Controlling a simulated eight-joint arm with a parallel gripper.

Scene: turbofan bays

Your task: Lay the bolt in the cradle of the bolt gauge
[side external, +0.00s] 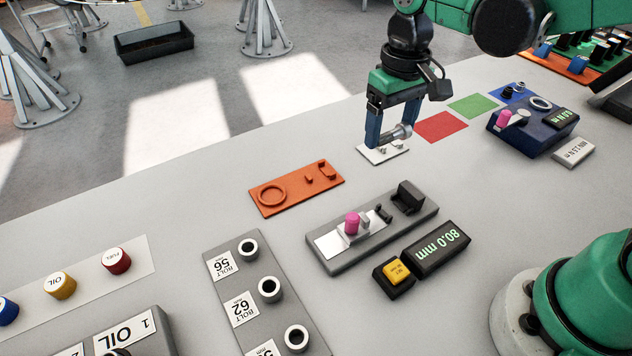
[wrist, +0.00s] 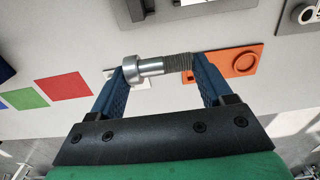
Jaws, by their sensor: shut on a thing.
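The silver bolt (side external: 397,134) is held in my gripper (side external: 391,137), above a small white plate (side external: 372,158). In the wrist view the bolt (wrist: 160,65) lies crosswise between the blue fingers of my gripper (wrist: 163,70), its head at the left finger and its threaded end at the right finger. The bolt gauge (side external: 335,262) is a grey base in front of the plate, with a pink knob, a white label and dark upright blocks. The gauge's cradle looks empty. Its display (side external: 441,247) reads 80.0 mm, beside a yellow button (side external: 397,271).
An orange plate (side external: 260,205) with a ring lies left of the gauge. A grey bolt rack (side external: 270,324) with labelled sockets is at the front. Red (side external: 440,126) and green (side external: 472,106) squares and a blue device (side external: 540,136) lie to the right. Bare bench separates the plate and gauge.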

